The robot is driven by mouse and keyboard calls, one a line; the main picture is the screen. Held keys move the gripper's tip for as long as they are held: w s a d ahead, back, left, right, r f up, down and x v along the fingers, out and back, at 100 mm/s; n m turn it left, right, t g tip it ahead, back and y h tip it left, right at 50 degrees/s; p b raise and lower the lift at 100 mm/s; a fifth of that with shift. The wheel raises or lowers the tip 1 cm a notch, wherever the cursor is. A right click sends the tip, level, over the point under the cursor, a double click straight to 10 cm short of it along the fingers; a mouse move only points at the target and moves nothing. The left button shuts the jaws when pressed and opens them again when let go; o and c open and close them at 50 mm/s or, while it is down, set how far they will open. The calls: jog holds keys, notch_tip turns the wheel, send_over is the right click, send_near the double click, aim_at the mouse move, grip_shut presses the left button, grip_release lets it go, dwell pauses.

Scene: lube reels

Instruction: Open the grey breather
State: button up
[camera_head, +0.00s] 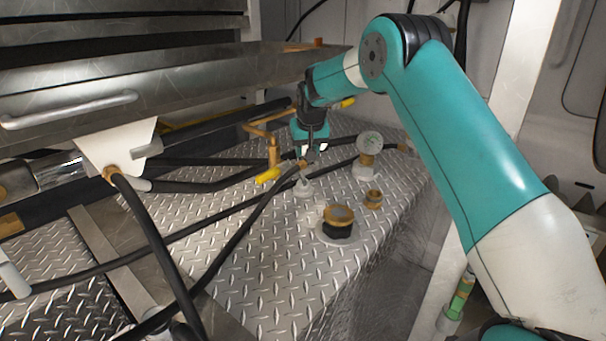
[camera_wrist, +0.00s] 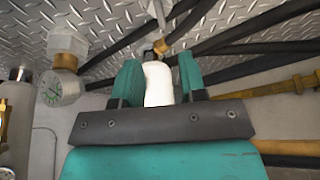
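My gripper (camera_head: 312,152) points down over the diamond plate, close to a hose end with a brass fitting (camera_head: 303,163). A small pale grey fitting (camera_head: 303,188), which looks like the grey breather, stands on the plate just below it. In the wrist view, the teal fingers of my gripper (camera_wrist: 158,72) are apart, one on each side of a rounded whitish piece (camera_wrist: 158,88). I cannot tell whether this piece is part of the breather, or whether the fingers press on it. A brass fitting (camera_wrist: 160,46) shows just beyond the fingertips.
A gauge (camera_head: 370,143) stands right of my gripper. A brass-topped black cap (camera_head: 338,222) and a small brass fitting (camera_head: 373,199) are nearer. A yellow-handled valve (camera_head: 268,175) and several black hoses lie left. Bare diamond plate (camera_head: 270,285) is in front.

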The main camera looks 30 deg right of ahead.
aim_at(303, 177)
jog(key=p+x, duration=0.1)
jog(key=x, duration=1.1)
jog(key=shift+p, duration=0.35)
grip_shut()
